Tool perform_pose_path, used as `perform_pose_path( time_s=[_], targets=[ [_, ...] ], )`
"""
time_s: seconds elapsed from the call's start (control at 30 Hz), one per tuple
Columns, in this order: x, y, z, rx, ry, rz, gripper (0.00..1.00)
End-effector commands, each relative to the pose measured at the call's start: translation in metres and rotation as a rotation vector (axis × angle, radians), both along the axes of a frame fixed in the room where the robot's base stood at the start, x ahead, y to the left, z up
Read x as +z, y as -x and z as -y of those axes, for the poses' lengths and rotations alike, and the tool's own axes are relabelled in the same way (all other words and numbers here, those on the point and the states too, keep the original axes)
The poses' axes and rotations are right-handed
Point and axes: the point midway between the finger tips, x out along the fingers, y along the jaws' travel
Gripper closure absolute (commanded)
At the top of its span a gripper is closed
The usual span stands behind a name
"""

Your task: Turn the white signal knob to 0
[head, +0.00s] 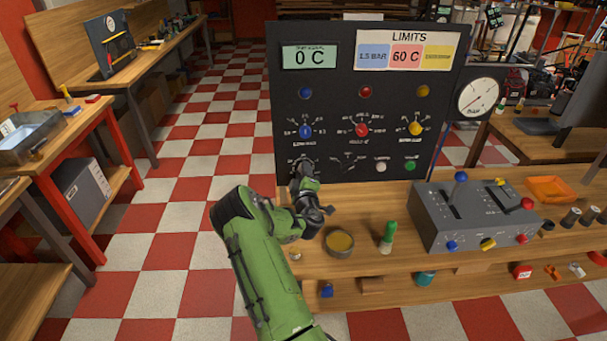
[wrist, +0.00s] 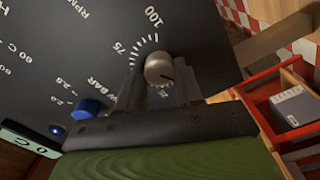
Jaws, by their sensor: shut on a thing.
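The white signal knob (wrist: 158,68) sits on the black panel (wrist: 110,30), low on the panel's left side. In the wrist view it lies between the two fingers of my gripper (wrist: 159,80), which is shut on it. A dark pointer mark shows on the knob's face, toward the lower right in that view. Scale ticks with 75 and 100 are printed beside it; the 0 mark is not readable. In the head view my gripper (head: 304,167) reaches the panel's lower left and hides the knob.
Blue (head: 306,131), red (head: 362,130) and yellow (head: 416,128) knobs sit above on the panel. A display (head: 310,57) reads 0 C. A round tin (head: 340,244), a green-capped bottle (head: 387,238) and a grey control box (head: 470,220) stand on the bench.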

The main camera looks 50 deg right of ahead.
Motion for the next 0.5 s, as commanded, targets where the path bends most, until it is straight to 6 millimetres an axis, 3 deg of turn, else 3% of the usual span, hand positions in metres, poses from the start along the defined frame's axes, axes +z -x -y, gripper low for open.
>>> perform_pose_path(
  time_s=[0.1,0.13,0.27,0.5],
  targets=[
    [-0.0007,-0.0002,-0.0004,0.000,0.001,-0.002,0.95],
    [-0.0007,-0.0002,-0.0004,0.000,0.001,-0.002,0.62],
    [-0.0006,-0.0001,-0.0003,0.000,0.000,-0.001,0.42],
    [-0.0003,0.0000,-0.0002,0.000,0.000,0.000,0.39]
  ],
)
